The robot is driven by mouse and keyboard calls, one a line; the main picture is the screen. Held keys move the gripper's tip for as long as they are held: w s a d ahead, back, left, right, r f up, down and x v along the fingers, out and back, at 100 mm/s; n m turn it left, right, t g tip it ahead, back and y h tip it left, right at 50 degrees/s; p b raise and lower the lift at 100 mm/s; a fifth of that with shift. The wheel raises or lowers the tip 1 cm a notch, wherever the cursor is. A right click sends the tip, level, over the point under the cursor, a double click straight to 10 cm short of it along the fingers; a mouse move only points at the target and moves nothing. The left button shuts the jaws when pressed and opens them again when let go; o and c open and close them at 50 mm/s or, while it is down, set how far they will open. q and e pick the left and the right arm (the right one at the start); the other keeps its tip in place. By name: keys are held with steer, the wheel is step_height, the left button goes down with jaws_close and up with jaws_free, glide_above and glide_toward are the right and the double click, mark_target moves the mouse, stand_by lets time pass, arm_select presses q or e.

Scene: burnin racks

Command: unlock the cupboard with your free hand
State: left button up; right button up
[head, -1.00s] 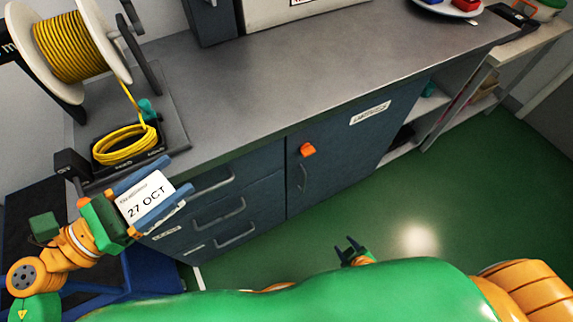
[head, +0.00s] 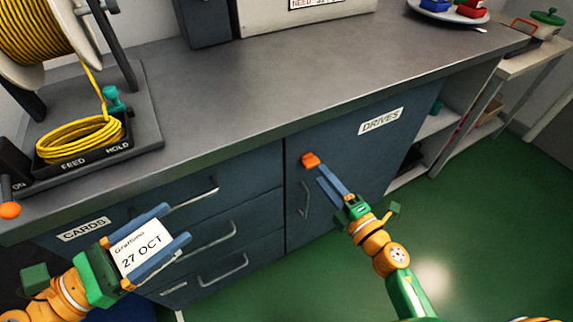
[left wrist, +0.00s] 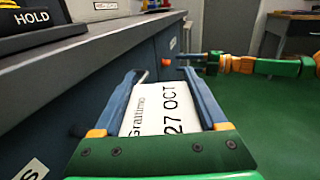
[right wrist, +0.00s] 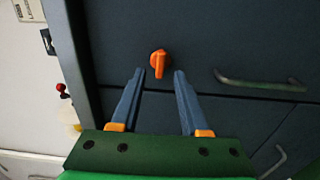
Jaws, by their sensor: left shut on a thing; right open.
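The cupboard (head: 345,158) is a dark blue door under the counter, labelled DRIVES, with a vertical bar handle. An orange turn knob (head: 311,160) sits near its upper left corner; it also shows in the right wrist view (right wrist: 158,62). My right gripper (head: 325,182) is open, its fingers pointing at the knob. In the right wrist view the knob lies just beyond and between the fingertips; contact cannot be made out. My left gripper (head: 150,240) is shut on a white card (head: 139,250) reading "27 OCT", held in front of the drawers.
A drawer stack with bar handles (head: 218,238) stands left of the cupboard, its top labelled CARDS. On the counter (head: 270,90) are a yellow cable spool (head: 35,30) and a tray with coiled cable (head: 80,137). Open shelves (head: 435,122) stand at right. The green floor in front is clear.

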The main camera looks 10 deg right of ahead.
mark_target(314, 166)
steer(key=shift+x, duration=2.35)
jaws_close()
